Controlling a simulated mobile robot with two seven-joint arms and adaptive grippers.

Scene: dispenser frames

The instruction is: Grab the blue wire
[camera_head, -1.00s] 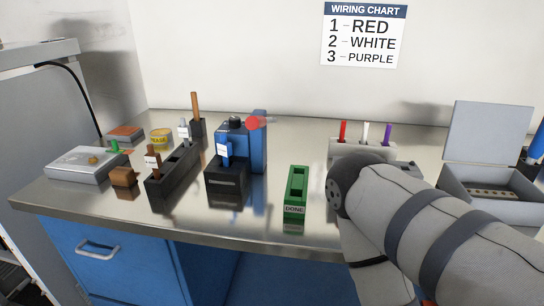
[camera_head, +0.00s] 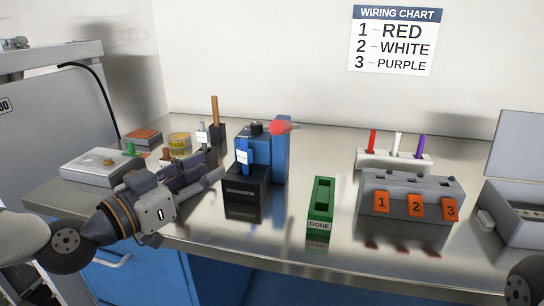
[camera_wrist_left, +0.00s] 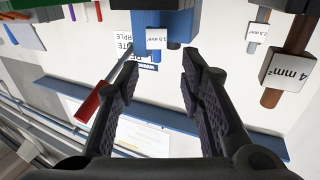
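The blue wire (camera_head: 248,152) stands upright in the black front block of the blue dispenser (camera_head: 279,160), with a white tag on it. In the left wrist view the tagged blue wire (camera_wrist_left: 153,57) shows upside down, ahead of the gap between my fingers and close to the tips. My left gripper (camera_head: 212,170) reaches in from the left, just left of the dispenser; it also shows in the left wrist view (camera_wrist_left: 160,64), open and with nothing between its pads. My right gripper is out of view; only a dark part of my right arm shows at the lower right corner.
A black rack with tagged wires is partly hidden behind my left gripper. A green DONE holder (camera_head: 320,204) and a grey block with slots 1 to 3 (camera_head: 411,186) stand to the right. Table between them is clear.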

